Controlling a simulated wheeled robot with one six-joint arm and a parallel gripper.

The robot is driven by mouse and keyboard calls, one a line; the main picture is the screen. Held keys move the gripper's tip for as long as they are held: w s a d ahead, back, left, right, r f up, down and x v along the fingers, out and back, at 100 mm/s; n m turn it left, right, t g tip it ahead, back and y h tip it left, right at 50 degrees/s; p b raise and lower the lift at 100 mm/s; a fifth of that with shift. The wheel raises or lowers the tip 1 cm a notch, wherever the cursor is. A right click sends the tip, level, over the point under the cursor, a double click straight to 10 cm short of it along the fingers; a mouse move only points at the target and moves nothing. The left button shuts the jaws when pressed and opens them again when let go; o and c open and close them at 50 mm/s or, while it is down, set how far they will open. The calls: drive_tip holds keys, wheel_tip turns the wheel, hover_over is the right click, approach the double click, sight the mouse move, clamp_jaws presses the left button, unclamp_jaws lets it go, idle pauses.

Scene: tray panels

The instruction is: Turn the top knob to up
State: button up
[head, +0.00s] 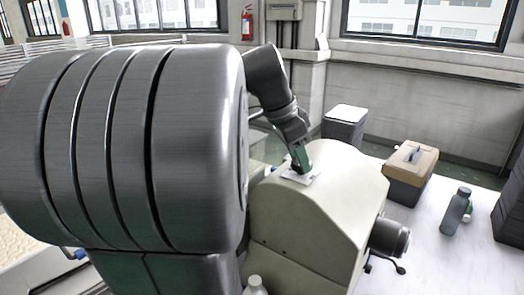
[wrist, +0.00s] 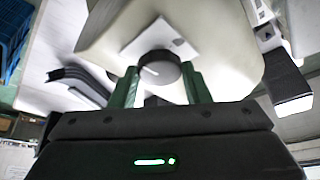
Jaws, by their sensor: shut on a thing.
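A dark round knob (wrist: 160,72) with a short white line sits on a white square plate (wrist: 136,47), on top of a cream rounded housing (wrist: 103,35). In the wrist view the line lies left of the knob's middle and slants up to the left. The plate (head: 287,177) also shows on the housing (head: 320,215) in the head view, where the knob is hidden. My gripper (wrist: 160,78) has its green fingers on both sides of the knob and is shut on it. In the head view my gripper (head: 301,165) points down at the plate.
White table lies bare at front right.

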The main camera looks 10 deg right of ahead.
drive_tip(key=m+g, duration=0.1)
drive_tip(key=m, duration=0.3)
drive_tip(key=shift+w+m+g+p, duration=0.2)
drive_tip(key=shift+m+g+p, duration=0.1)
drive_tip(key=shift+g+p, duration=0.1)
drive_tip(key=m+g, duration=0.1)
drive_tip(key=m, duration=0.1)
drive_tip(key=m+y+p, duration=0.1)
drive_tip(key=m, duration=0.2)
drive_tip(key=shift+w+d+g+y, duration=0.2)
drive_tip(key=shift+g+y, duration=0.1)
drive_tip(key=shift+g, duration=0.1)
drive_tip(key=m+p, duration=0.1)
drive_tip(key=m, duration=0.1)
drive_tip(key=m+g+y+p, duration=0.1)
drive_tip(key=m, duration=0.2)
drive_tip(key=shift+d+r+y, duration=0.1)
drive_tip(key=shift+d+y, duration=0.05)
drive_tip(key=shift+y, duration=0.15)
drive_tip(key=shift+w+d+m+y+p, duration=0.1)
drive_tip(key=shift+m+y+p, duration=0.45)
drive_tip(key=shift+m, duration=0.6)
drive_tip(key=shift+d+m+y+p, duration=0.1)
drive_tip(key=shift+m+y+p, duration=0.25)
drive_tip(key=shift+m+p, duration=0.6)
drive_tip(key=shift+m, duration=0.3)
drive_tip(key=o, duration=1)
drive_tip(key=shift+c, duration=0.2)
drive_tip(key=shift+b, duration=0.3)
